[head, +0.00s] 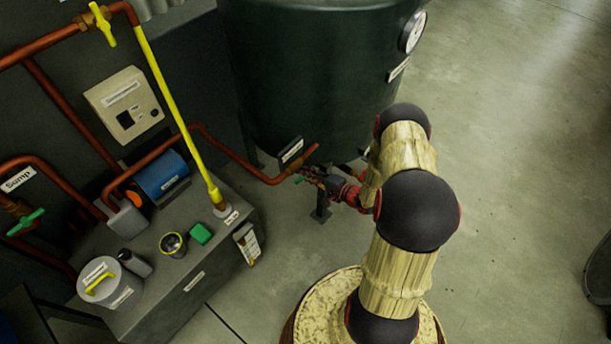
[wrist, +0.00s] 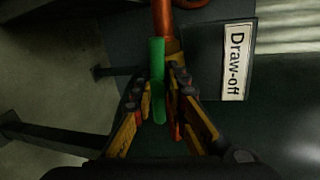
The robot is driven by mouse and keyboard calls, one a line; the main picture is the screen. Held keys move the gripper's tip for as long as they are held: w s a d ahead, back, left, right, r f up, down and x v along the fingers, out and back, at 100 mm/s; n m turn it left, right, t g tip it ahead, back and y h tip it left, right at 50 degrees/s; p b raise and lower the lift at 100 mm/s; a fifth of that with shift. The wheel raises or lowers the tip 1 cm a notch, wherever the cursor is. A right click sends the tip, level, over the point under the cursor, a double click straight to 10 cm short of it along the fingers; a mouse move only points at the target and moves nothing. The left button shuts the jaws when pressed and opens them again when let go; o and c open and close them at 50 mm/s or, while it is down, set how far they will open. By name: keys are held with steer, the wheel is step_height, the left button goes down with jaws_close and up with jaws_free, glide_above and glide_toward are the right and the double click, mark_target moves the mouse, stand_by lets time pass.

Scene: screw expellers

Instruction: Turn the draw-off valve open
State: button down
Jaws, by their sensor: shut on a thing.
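The draw-off valve sits on the copper pipe low at the tank's front. Its green lever (wrist: 157,78) shows in the wrist view between my fingers, beside the brass valve body (wrist: 174,50). In that picture the lever runs roughly along the line of the pipe (wrist: 163,18); its true angle is hard to tell. A white "Draw-off" label (wrist: 234,60) is to its right. My gripper (wrist: 160,90) is shut on the lever, a finger on each side. In the head view my gripper (head: 318,180) is at the valve below the tank, where the lever is mostly hidden.
The dark green tank (head: 310,80) rises behind the valve. A grey bench (head: 190,275) at left carries a blue motor (head: 162,176), a lidded pot (head: 108,285) and a green block (head: 201,233). A yellow pipe (head: 175,115) stands nearby.

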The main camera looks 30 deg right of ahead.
steer(key=shift+n, duration=0.5)
steer(key=shift+a, duration=0.1)
steer(key=c, duration=1.8)
jaws_free()
steer(key=v, duration=1.2)
steer(key=shift+a, duration=0.2)
